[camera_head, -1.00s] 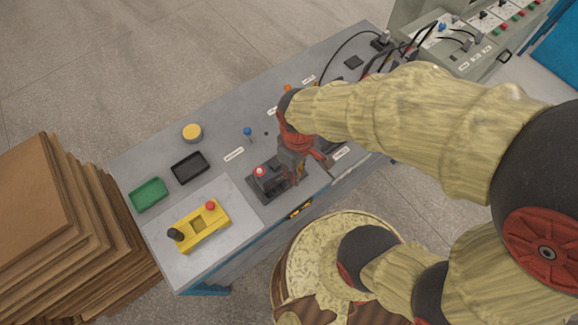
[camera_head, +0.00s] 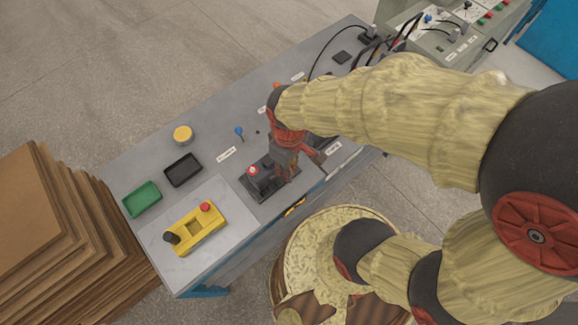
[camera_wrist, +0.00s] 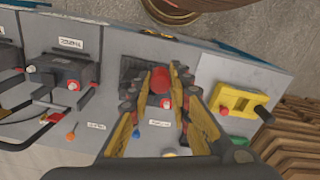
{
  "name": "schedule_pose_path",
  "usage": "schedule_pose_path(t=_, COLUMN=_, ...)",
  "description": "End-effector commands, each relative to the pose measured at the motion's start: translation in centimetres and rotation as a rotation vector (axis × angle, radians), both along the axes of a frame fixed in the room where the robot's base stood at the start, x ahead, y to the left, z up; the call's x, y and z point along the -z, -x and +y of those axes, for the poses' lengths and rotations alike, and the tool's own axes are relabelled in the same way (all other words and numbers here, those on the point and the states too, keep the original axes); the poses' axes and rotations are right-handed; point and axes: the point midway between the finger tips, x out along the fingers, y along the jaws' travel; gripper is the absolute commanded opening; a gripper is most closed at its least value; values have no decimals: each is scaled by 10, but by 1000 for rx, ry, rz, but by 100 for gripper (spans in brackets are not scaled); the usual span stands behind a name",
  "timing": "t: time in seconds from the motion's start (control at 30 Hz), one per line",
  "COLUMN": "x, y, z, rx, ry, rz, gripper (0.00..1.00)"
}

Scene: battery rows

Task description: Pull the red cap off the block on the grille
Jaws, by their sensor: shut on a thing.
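The dark block (camera_head: 262,177) sits on the black grille (camera_head: 247,187) near the bench's front edge. A small red-and-white terminal (camera_head: 253,170) shows on its left part, and it also shows in the wrist view (camera_wrist: 166,103). My gripper (camera_head: 286,172) is pointed down at the block's right part. In the wrist view my gripper (camera_wrist: 167,78) is shut on the red cap (camera_wrist: 161,79), a red cylinder between the fingertips. The fingers hide much of the block, and I cannot tell whether the cap still touches it.
Left of the block stand a yellow box (camera_head: 197,228) with a red button and black knob, a black tray (camera_head: 183,170), a green tray (camera_head: 142,199) and a yellow disc (camera_head: 183,134). Other blocks with cables (camera_wrist: 65,75) stand on the other side. Stacked cardboard (camera_head: 50,235) is beside the bench.

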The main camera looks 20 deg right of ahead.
Motion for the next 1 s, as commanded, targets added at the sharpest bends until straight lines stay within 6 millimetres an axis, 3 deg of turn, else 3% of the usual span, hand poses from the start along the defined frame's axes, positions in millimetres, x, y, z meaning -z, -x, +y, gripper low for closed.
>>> schedule_pose_path(t=1.0, x=-15, y=0, z=0, rx=0, ry=0, rz=0, gripper=0)
